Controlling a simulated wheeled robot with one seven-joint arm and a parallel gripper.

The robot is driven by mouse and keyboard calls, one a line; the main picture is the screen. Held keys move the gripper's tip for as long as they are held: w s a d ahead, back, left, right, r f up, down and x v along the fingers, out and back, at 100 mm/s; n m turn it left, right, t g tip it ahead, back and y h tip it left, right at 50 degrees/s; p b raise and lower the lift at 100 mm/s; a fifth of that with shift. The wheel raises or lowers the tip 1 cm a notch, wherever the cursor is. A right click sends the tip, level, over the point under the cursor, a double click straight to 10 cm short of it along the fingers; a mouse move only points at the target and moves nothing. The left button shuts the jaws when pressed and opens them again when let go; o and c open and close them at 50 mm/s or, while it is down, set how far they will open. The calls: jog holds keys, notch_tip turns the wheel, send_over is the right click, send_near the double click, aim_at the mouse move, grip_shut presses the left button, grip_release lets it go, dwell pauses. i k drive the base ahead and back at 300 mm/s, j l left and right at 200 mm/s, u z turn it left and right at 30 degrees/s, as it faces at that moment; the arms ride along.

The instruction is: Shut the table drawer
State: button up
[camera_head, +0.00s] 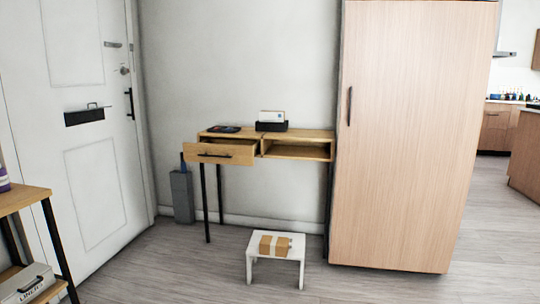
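A narrow wooden table (308,135) with thin black legs stands against the back wall. Its left drawer (226,154) is pulled out towards me and has a dark bar handle (215,156) on its front. The right side of the table shows an open compartment (297,151) with no drawer front. My gripper is not in view.
A white stool (262,245) with a brown box (273,244) stands before the table. A tall wooden cabinet (410,140) is to the right, a white door (85,170) to the left. A shelf (25,197) stands front left. Floor between shelf and stool is clear.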

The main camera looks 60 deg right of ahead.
aim_at(210, 150)
jog(key=z, duration=1.6)
jog(key=i+l, duration=0.15)
jog(key=i, duration=0.15)
jog(key=u, duration=0.05)
